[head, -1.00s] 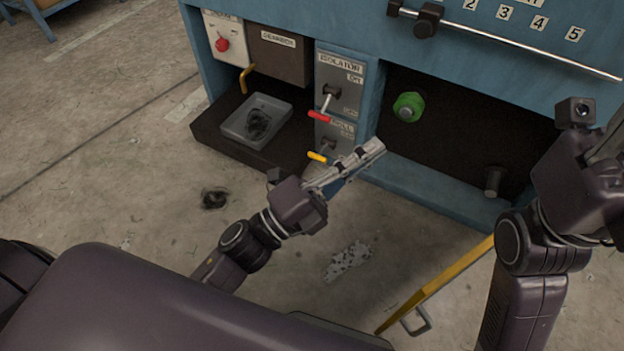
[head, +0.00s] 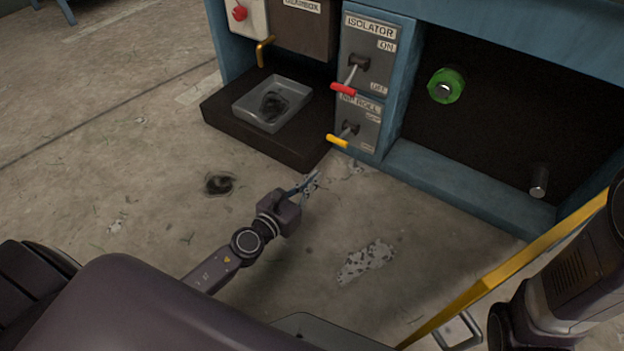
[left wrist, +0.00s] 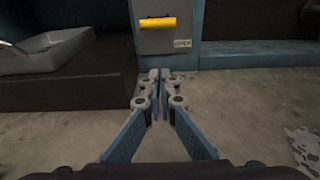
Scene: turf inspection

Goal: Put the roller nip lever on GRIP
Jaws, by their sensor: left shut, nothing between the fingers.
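The roller nip lever (head: 338,141) has a yellow handle and sits on the lower grey panel (head: 369,150), labelled for the nip roll. Its handle hangs low and points outward. In the left wrist view the yellow handle (left wrist: 157,23) lies across the panel, just above an OPEN label (left wrist: 183,43). The upper label is too small to read surely. My left gripper (head: 313,177) is shut and empty, below and in front of the lever, apart from it. Its closed fingertips (left wrist: 160,74) point at the panel's foot. My right gripper is out of view.
The red-handled isolator lever (head: 343,89) is close above the yellow one. A grey tray (head: 243,105) with a dark patch stands on a dark ledge to the left. A green knob (head: 446,85) is in the dark recess to the right. A yellow bar (head: 510,268) slants at lower right.

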